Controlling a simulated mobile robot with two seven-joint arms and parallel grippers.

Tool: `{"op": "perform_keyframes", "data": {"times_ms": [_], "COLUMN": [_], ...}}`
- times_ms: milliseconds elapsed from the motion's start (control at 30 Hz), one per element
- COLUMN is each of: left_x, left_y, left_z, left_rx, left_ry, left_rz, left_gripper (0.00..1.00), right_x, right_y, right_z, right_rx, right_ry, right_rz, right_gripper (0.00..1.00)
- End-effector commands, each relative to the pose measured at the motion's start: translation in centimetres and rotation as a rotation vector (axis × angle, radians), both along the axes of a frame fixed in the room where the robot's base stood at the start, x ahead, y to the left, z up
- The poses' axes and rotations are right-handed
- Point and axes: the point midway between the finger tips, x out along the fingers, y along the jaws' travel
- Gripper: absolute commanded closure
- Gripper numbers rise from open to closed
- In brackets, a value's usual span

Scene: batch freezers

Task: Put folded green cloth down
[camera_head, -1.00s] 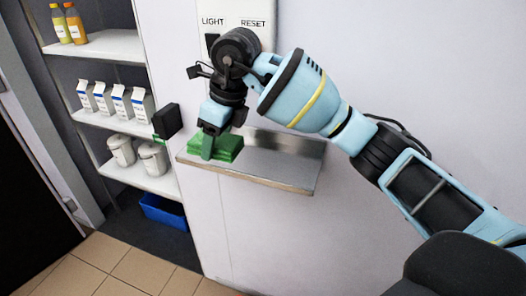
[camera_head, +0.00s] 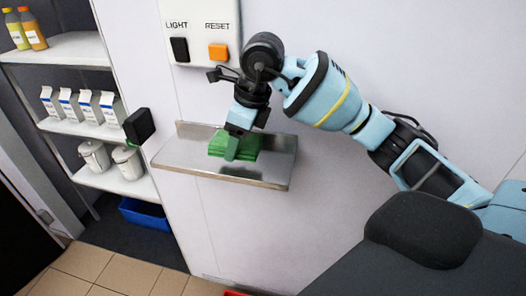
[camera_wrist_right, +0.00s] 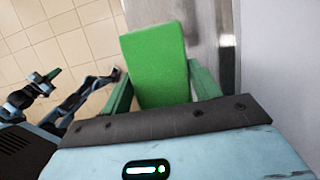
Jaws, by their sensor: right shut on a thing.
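The folded green cloth (camera_head: 249,144) is between the fingers of my right gripper (camera_head: 232,150), which is shut on it. In the head view, the cloth appears over the middle of the metal wall shelf (camera_head: 175,155); I cannot tell whether it touches the shelf. In the right wrist view, the cloth (camera_wrist_right: 155,60) is a flat bright green block between the two green fingers of the right gripper (camera_wrist_right: 160,85). The shelf (camera_wrist_right: 205,35) shows behind it on the right. Blue and black arm parts show at the left of that view; the left gripper's jaws are unclear there.
Above the shelf is a wall panel with a black LIGHT switch (camera_head: 179,49) and an orange RESET button (camera_head: 218,51). A storage rack (camera_head: 75,128) with bottles, cartons and pots stands at left, a blue bin (camera_head: 146,213) below it. The shelf's right part is clear.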

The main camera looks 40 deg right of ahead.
Motion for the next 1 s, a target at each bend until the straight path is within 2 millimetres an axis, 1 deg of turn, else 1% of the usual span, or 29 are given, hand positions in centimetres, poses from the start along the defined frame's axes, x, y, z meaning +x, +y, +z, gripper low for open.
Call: {"op": "perform_keyframes", "data": {"times_ms": [33, 100, 233, 467, 567, 600, 767, 867, 1000], "left_x": [0.4, 0.6, 0.8, 0.6, 0.8, 0.8, 1.0, 1.0, 0.9], "left_y": [0.0, 0.1, 0.1, 0.1, 0.2, 0.2, 0.2, 0.2, 0.2], "left_z": [0.5, 0.8, 1.0, 0.9, 1.1, 1.2, 1.5, 1.5, 1.5], "left_rx": [0.0, 0.001, 0.001, 0.003, 0.003, 0.003, 0.004, 0.004, 0.004], "left_ry": [-0.011, -0.018, -0.023, -0.019, -0.024, -0.024, -0.03, -0.03, -0.03], "left_rz": [0.0, -0.001, -0.001, -0.002, -0.001, -0.001, -0.001, -0.002, -0.001], "left_gripper": [1.0, 1.0, 1.0, 1.0, 1.0, 1.0, 1.0, 1.0, 1.0], "right_x": [-0.7, -1.5, -2.3, -2.6, -3.2, -3.2, -3.1, -3.1, -3.1], "right_y": [-1.0, -1.9, -3.0, -3.4, -4.2, -3.9, -3.9, -3.9, -3.9], "right_z": [0.1, 0.0, -0.2, -0.4, -0.4, -1.2, -3.4, -3.9, -4.0], "right_rx": [-0.002, -0.001, 0.001, 0.001, -0.001, 0.001, 0.001, 0.0, 0.0], "right_ry": [-0.001, -0.004, -0.002, 0.0, -0.002, 0.002, 0.0, -0.003, -0.003], "right_rz": [-0.003, -0.002, 0.0, 0.001, -0.001, 0.002, 0.001, 0.002, 0.002], "right_gripper": [0.72, 0.72, 0.72, 0.72, 0.72, 0.72, 0.72, 0.72, 0.72]}}
